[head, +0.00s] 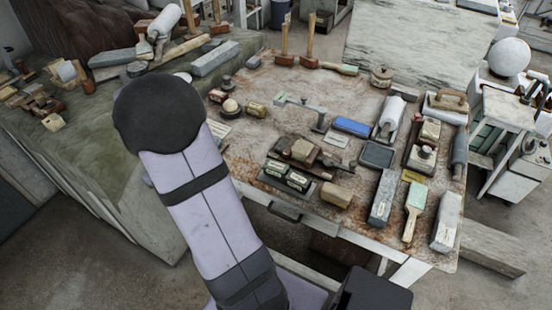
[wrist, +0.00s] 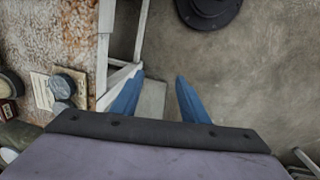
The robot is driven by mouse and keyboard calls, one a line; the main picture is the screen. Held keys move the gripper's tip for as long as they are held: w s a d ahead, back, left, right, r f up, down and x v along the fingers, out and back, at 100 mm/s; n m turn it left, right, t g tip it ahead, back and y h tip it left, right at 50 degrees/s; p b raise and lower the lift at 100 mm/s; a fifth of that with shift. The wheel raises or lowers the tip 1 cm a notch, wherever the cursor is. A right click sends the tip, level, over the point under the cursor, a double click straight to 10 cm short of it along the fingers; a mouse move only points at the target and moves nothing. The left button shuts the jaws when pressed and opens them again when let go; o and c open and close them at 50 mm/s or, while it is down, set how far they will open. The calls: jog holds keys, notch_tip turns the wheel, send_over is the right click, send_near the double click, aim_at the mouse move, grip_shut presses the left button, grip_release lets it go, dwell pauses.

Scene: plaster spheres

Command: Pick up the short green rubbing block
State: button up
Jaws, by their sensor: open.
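My gripper (wrist: 159,77) shows in the wrist view with two blue fingers apart and nothing between them. It hangs over the floor, beside the table's edge. In the head view my arm hides it. A small olive block (head: 256,109) lies farther back. I cannot tell for sure which of these is the short green rubbing block. None of them is clearly seen in the wrist view.
The stained worktable (head: 350,90) is crowded with tools. In the wrist view a white table leg (wrist: 122,78) stands close to the left finger.

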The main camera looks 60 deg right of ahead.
jog(key=s+d+g, duration=0.1)
jog(key=s+d, duration=0.2)
jog(key=d, duration=0.4)
jog(key=s+d+g, duration=0.1)
jog(key=s+d, duration=0.1)
jog(key=d, duration=0.6)
jog(key=g, duration=0.2)
send_near(276, 165)
jog(key=f, duration=0.1)
jog(key=s+f, duration=0.1)
jog(key=shift+d+f+y, duration=0.2)
jog(key=shift+f+y, duration=0.15)
jog(key=shift+y, duration=0.05)
jog(key=shift+p+x, duration=0.3)
jog(key=shift+x, duration=0.75)
jog(key=shift+p+x, duration=1.15)
jog(key=shift+x, duration=0.8)
jog(key=shift+s+d+f, duration=0.15)
jog(key=shift+s+f, duration=0.25)
jog(key=shift+f, duration=0.2)
jog(key=shift+c, duration=0.3)
jog(key=c, duration=0.9)
